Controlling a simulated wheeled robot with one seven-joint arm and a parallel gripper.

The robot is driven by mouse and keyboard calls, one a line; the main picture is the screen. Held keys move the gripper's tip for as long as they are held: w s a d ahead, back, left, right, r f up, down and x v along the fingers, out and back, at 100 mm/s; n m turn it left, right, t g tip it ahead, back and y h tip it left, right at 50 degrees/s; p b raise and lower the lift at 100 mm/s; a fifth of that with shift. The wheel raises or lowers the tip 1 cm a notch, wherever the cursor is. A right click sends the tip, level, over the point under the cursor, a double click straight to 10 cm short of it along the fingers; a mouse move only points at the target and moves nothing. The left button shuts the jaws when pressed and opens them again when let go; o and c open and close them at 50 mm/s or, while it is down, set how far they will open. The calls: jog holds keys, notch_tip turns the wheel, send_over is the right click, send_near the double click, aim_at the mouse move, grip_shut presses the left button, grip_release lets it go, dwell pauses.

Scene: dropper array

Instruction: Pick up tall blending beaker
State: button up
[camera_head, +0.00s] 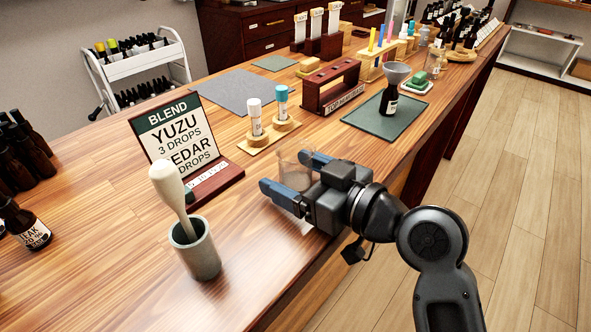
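A clear glass beaker (291,164) stands at the near side of the wooden table, to the right of the recipe sign. My gripper (284,171) reaches in from the right, low over the tabletop. Its two blue fingers are apart, with the beaker between them. The near finger and the gripper body hide the beaker's lower part. I cannot tell whether the fingers press on the glass or whether the beaker rests on the table.
A grey mortar (196,250) with a pestle stands at the near left. The blend sign (180,137) stands behind it. A wooden holder (267,135) with two capped vials is behind the beaker. A dark green mat (362,122) bears a bottle with a funnel (391,88).

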jog(key=c, duration=1)
jog(key=shift+o, duration=0.2)
jog(key=shift+r, duration=0.15)
